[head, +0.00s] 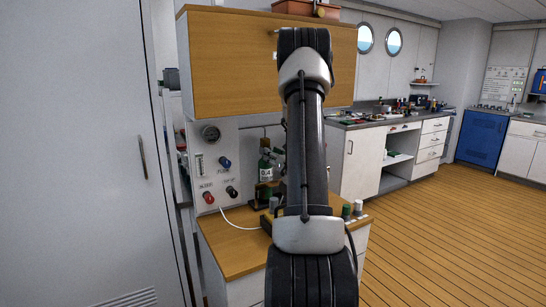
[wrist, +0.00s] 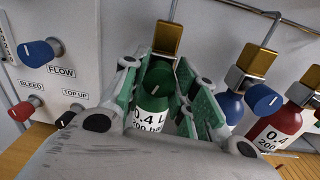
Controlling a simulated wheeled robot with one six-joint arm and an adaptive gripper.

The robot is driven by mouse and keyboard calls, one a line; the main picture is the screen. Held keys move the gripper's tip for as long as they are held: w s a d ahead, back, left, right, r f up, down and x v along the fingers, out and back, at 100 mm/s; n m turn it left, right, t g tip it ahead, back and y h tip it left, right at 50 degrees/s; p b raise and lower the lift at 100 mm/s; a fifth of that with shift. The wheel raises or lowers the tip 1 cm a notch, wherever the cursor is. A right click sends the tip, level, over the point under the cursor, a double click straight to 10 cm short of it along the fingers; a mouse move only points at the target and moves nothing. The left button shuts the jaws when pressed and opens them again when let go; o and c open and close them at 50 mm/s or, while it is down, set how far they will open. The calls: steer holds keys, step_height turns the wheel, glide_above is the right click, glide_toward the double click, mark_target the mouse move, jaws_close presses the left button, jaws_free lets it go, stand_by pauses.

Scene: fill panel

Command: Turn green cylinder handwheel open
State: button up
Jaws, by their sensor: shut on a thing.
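The green cylinder (wrist: 150,104) stands upright with a brass block (wrist: 168,40) above its valve. Its dark green handwheel (wrist: 156,76) has a white mark line and faces me in the wrist view. My gripper (wrist: 158,74) is shut on the handwheel, with a green-padded finger on its left and others on its right.
To the right in the wrist view are a blue handwheel (wrist: 262,98) and a red cylinder (wrist: 277,126). To the left are the FLOW knob (wrist: 38,52) and BLEED knob (wrist: 21,111). A wooden cabinet (head: 228,62) hangs above the bench (head: 228,251).

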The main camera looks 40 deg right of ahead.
steer(key=shift+f, duration=0.2)
steer(key=o, duration=1)
steer(key=shift+r, duration=0.1)
steer(key=s, duration=0.2)
steer(key=s+a, duration=0.1)
steer(key=s, duration=0.4)
steer(key=shift+s+a, duration=0.2)
steer(key=shift+a, duration=0.1)
